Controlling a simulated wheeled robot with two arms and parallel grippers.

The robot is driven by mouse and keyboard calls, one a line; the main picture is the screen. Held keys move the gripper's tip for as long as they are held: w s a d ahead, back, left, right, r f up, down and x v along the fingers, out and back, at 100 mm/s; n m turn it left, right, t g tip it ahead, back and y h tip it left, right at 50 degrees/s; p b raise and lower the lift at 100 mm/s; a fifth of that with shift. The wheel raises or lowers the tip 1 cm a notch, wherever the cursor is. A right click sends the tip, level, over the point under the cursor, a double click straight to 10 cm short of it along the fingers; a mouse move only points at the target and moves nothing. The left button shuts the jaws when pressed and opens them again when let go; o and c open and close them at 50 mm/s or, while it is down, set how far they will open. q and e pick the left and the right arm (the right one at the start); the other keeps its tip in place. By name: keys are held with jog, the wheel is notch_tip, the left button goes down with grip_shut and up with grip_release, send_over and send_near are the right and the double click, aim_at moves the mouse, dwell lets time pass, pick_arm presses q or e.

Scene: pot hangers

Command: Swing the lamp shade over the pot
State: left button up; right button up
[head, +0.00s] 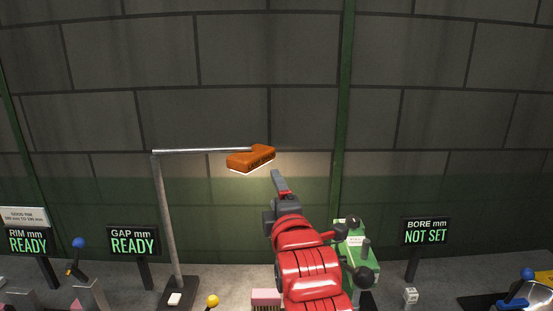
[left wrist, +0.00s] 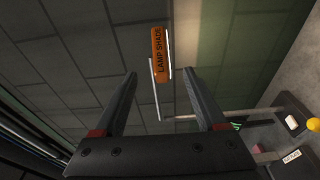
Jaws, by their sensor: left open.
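The orange lamp shade (head: 251,158) hangs at the right end of a thin grey arm (head: 200,151) on an upright post (head: 167,220), lit underneath. In the left wrist view the lamp shade (left wrist: 158,55), with its name on it, shows between and beyond the fingertips. My left gripper (head: 279,182) is just below and right of the shade in the head view, apart from it in the picture. In the left wrist view the gripper (left wrist: 162,75) is open with nothing between its fingers. I cannot make out a pot. My right gripper is not in view.
A green machine (head: 362,251) with dark knobs stands right of my left arm. Signs read RIM READY (head: 28,241), GAP READY (head: 133,242) and BORE NOT SET (head: 426,232). Blue-knobbed (head: 78,243) and yellow-knobbed (head: 212,301) levers stand low. A block wall closes the back.

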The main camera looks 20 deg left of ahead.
aim_at(262, 161)
pick_arm(q)
jog(key=p+x, duration=0.2)
jog(key=x, duration=0.3)
jog(key=p+x, duration=0.2)
jog(key=x, duration=0.3)
jog(key=p+x, duration=0.2)
jog(key=x, duration=0.4)
jog(key=shift+s+a+r, duration=0.2)
jog(key=shift+a+r, duration=0.05)
jog(key=shift+a, duration=0.05)
jog(key=shift+w+a+f, duration=0.2)
jog(key=shift+w, duration=0.45)
grip_shut()
